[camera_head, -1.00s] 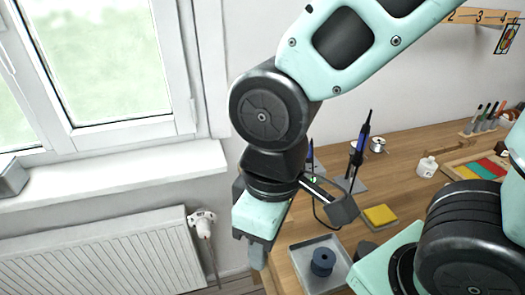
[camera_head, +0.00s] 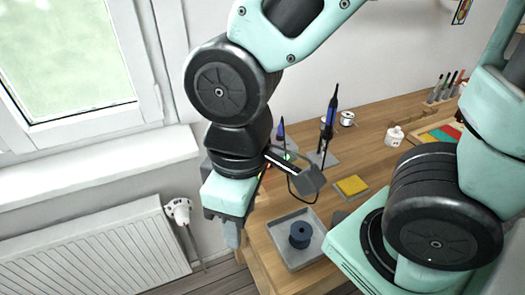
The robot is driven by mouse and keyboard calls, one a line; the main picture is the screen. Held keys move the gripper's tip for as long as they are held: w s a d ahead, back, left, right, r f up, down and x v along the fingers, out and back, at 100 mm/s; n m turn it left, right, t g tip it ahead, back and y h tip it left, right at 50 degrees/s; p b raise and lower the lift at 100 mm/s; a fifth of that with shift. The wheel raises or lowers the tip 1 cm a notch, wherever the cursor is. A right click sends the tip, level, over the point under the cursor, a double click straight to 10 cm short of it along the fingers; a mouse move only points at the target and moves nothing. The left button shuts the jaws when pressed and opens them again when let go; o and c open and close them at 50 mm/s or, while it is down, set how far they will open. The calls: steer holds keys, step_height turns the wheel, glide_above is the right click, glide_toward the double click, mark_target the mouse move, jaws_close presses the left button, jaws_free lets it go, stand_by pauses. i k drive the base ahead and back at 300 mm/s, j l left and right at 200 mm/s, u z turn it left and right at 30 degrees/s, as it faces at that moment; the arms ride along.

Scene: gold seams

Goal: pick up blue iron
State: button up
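A soldering iron with a blue handle (camera_head: 331,116) stands upright in a stand on the wooden bench, right of my wrist. A second blue-handled tool (camera_head: 281,130) shows behind my wrist, its lower part partly hidden. My gripper (camera_head: 231,236) points down left of the bench's near corner, apart from both blue tools. Its fingers overlap from this angle, so I cannot tell whether they are open. I see nothing held below them.
A grey tray (camera_head: 277,234) with a dark blue spool (camera_head: 300,235) lies at the near bench corner. A yellow sponge (camera_head: 351,186), a white bottle (camera_head: 394,136) and solder reels (camera_head: 347,118) are farther right. A radiator (camera_head: 90,250) and window sill are left.

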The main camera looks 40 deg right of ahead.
mark_target(326, 131)
steer(key=k+z, duration=0.3)
steer(key=z, duration=0.15)
steer(key=k+z, duration=0.25)
steer(key=z, duration=0.2)
steer(key=k+l+z, duration=0.25)
steer(key=z, duration=0.25)
